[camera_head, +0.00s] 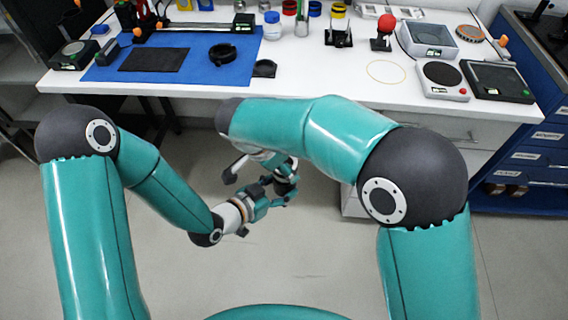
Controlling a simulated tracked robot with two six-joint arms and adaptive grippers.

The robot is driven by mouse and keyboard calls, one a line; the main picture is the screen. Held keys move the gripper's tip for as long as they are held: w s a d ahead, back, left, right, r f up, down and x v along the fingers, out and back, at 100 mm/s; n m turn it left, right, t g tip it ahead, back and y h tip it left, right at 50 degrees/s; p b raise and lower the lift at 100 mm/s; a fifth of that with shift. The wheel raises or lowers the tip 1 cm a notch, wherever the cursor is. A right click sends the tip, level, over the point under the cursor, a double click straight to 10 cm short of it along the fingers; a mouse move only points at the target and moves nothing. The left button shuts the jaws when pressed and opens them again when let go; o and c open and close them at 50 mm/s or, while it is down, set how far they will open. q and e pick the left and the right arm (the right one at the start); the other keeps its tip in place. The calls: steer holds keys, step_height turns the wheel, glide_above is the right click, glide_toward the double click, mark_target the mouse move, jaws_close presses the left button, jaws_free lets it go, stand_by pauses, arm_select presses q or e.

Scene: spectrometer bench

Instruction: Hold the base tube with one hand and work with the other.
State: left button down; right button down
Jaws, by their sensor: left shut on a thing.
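My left gripper (272,194) is in the middle of the view, in front of the bench and above the floor. It is shut on a small dark thing, which looks like the base tube; the fingers and the other hand hide most of it. My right gripper (287,181) hangs under the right arm's forearm, close against the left gripper. The two hands overlap in the picture, so I cannot tell whether they touch or whether the right one is open or shut.
The white bench (330,80) lies beyond both arms. A blue mat (185,45) carries a black pad (153,59) and a black ring (222,54). A jar (272,26), a red ball on a stand (386,23) and a scale (443,78) stand on the bench. The front middle is clear.

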steer(key=shift+f, duration=0.45)
steer(key=shift+c, duration=1.6)
jaws_free()
steer(key=shift+r, duration=2.25)
steer(key=shift+n, duration=0.3)
steer(key=shift+c, duration=0.4)
